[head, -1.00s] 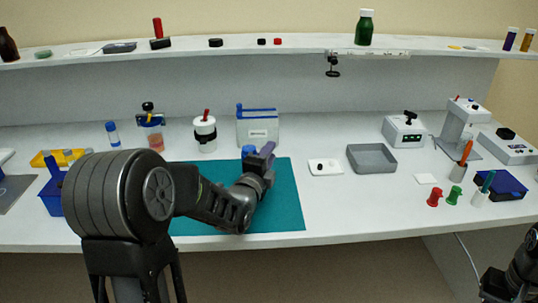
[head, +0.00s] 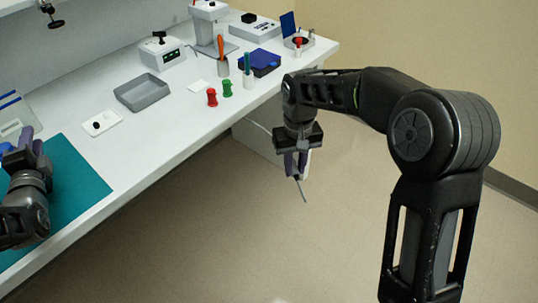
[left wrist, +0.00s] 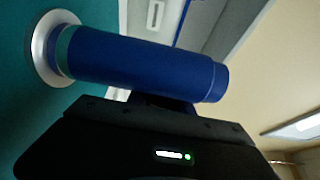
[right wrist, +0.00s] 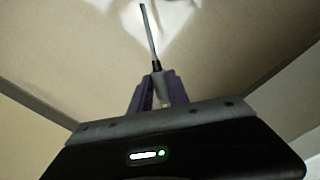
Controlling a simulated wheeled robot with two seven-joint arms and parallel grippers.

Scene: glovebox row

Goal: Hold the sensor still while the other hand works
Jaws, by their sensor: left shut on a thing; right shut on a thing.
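The sensor, a blue cylinder (left wrist: 140,62) with a silver flange at one end, fills the upper left wrist view against the teal mat (left wrist: 15,60). My left gripper (head: 24,152) is shut on it above the mat; the fingers are mostly hidden. In the head view only a bit of blue (head: 5,150) shows at the left edge. My right gripper (head: 297,163) is shut on a thin grey rod-like tool (head: 302,190), held over the floor in front of the bench. The tool also shows in the right wrist view (right wrist: 149,35), pointing away from the fingers.
On the bench are a grey tray (head: 142,92), a white plate (head: 102,123), a red piece (head: 212,97), a green piece (head: 227,88), tool holders, a blue box (head: 260,62) and instruments. The bench's front edge lies between my two grippers; the floor beyond is clear.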

